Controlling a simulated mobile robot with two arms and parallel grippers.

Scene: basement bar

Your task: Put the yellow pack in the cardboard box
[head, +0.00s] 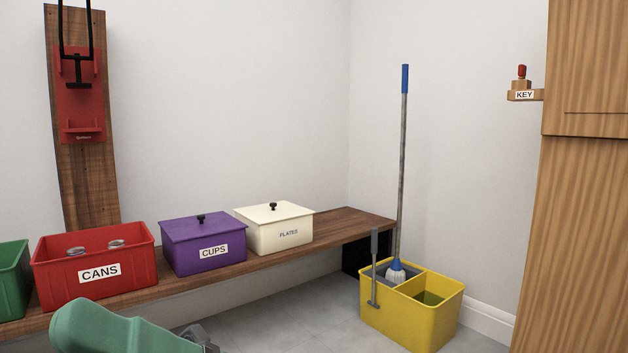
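I see neither a yellow pack nor a cardboard box in the head view. A green link of my own arm, with a dark grey part at its end, shows at the lower left in front of the bench. No gripper fingers show, and my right arm is out of the picture.
A wooden bench (352,222) along the wall holds a green bin (14,282), red CANS bin (120,283), purple CUPS box (180,258) and cream PLATES box (262,235). A yellow mop bucket (400,322) stands on the floor, left of a wooden cabinet (580,240).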

